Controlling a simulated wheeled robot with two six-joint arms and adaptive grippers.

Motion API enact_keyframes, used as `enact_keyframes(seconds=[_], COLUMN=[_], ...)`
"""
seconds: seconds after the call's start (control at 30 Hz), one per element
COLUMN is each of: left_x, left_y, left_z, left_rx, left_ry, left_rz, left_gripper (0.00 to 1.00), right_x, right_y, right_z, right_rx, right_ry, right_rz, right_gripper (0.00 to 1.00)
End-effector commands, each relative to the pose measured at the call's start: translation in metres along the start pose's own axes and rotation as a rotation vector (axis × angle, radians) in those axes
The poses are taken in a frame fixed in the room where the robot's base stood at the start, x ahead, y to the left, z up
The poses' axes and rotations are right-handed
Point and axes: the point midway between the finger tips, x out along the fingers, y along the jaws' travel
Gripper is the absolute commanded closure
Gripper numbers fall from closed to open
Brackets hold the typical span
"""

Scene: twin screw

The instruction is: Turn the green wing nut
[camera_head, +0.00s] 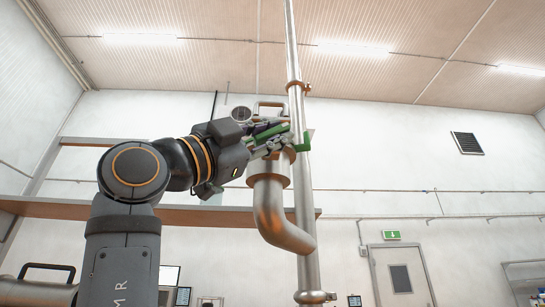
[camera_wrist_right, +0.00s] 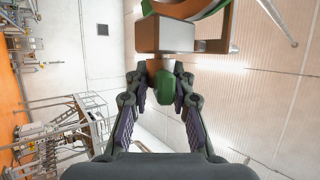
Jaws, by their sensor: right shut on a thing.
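The green wing nut (camera_head: 302,144) shows in the head view by the vertical metal pipe, partly hidden behind my right gripper (camera_head: 275,140). In the right wrist view one green wing (camera_wrist_right: 165,88) lies between the two fingers of my right gripper (camera_wrist_right: 160,80). The fingers are closed in around that wing, near the copper-coloured fitting (camera_wrist_right: 185,8). Another green part (camera_wrist_right: 208,9) shows at the top edge of that view. The centre of the nut is hidden. My left gripper is not in view.
A tall metal pipe (camera_head: 305,215) stands just right of my right gripper. A bent pipe with a copper-coloured collar (camera_head: 270,205) hangs below it. A long brown shelf (camera_head: 220,216) runs behind. Right of the pipe is open room.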

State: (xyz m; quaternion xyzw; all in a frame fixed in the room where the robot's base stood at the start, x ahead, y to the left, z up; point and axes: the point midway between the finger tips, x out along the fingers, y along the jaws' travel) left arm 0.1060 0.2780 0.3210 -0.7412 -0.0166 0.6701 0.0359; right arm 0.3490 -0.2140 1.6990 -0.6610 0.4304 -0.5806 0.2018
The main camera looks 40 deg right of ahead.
Motion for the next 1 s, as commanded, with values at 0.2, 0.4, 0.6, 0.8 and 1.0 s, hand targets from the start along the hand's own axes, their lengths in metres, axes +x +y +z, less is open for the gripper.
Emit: enact_keyframes(seconds=[0.2,0.4,0.6,0.8,1.0], left_x=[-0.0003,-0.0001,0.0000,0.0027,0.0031], left_y=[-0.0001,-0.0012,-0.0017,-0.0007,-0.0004], left_z=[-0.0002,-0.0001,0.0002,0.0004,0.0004], left_rx=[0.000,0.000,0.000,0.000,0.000], left_ry=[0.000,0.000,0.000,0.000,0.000], left_rz=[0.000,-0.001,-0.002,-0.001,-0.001], left_gripper=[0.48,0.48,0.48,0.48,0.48], right_x=[0.0004,0.0002,0.0001,-0.0003,0.0010], right_y=[-0.0008,-0.0003,-0.0001,0.0014,0.0009], right_z=[0.0002,0.0001,0.0001,0.0013,0.0026], right_rx=[-0.001,-0.001,-0.001,-0.015,-0.088], right_ry=[0.000,0.000,0.000,-0.004,-0.010], right_rz=[-0.003,-0.002,-0.001,-0.035,-0.213], right_gripper=[0.64,0.64,0.64,0.64,0.64])
